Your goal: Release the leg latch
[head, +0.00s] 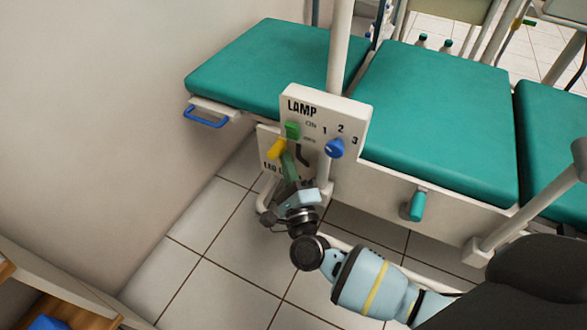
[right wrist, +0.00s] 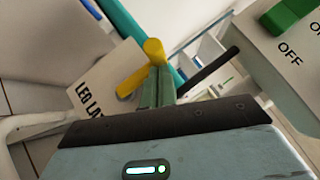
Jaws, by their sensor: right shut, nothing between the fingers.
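In the right wrist view the yellow handle (right wrist: 138,70) slants up to a rounded end beside a white plate (right wrist: 104,88) whose lettering is partly hidden. My right gripper (head: 287,160) is shut and empty, its green fingers together just below and right of the handle. In the right wrist view the fingertips (right wrist: 157,76) overlap the handle's upper end; I cannot tell whether they touch. My left gripper is not in view.
The white lamp box (head: 345,115) with a green switch (head: 292,130) and blue knob (head: 335,148) is just above the gripper. Teal chair cushions (head: 440,115) lie behind. A blue pull handle (head: 205,119) is left, a teal lever (head: 416,206) right. Floor in front is clear.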

